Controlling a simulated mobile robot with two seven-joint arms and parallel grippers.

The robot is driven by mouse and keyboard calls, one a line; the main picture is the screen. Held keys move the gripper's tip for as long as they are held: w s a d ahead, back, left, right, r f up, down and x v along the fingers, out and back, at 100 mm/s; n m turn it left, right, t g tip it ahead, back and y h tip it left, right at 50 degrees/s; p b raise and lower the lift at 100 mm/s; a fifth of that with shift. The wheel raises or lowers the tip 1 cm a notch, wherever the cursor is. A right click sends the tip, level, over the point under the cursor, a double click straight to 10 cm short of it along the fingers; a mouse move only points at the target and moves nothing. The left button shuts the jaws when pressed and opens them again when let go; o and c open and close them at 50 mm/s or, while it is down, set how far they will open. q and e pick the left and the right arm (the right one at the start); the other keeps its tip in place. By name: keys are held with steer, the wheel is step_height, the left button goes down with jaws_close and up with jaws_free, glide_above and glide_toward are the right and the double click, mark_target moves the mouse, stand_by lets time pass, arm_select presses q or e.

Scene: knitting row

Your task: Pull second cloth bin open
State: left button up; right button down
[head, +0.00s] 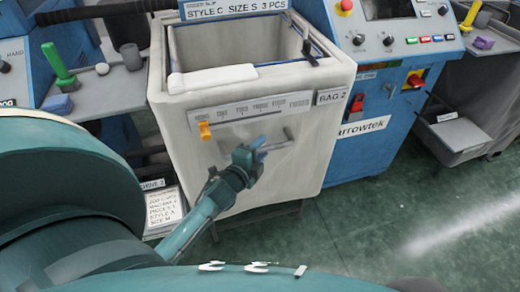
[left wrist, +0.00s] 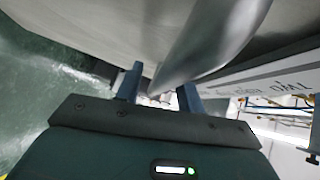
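The cloth bin (head: 180,120), a pale bag marked BAG 2 in a frame, stands in the middle of the head view. Its front carries a grey bar handle (head: 290,134), and a scale strip with an orange slider (head: 205,130) above it. My right gripper is not in view.
A blue machine with a control panel (head: 405,45) stands right of the bin. A grey side tray (head: 455,138) is farther right. Green floor (head: 400,215) is clear in front, right of my arm.

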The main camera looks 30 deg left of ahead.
arm_select(q)
steer(key=shift+c, duration=0.5)
jaws_close()
steer(key=shift+d, duration=0.1)
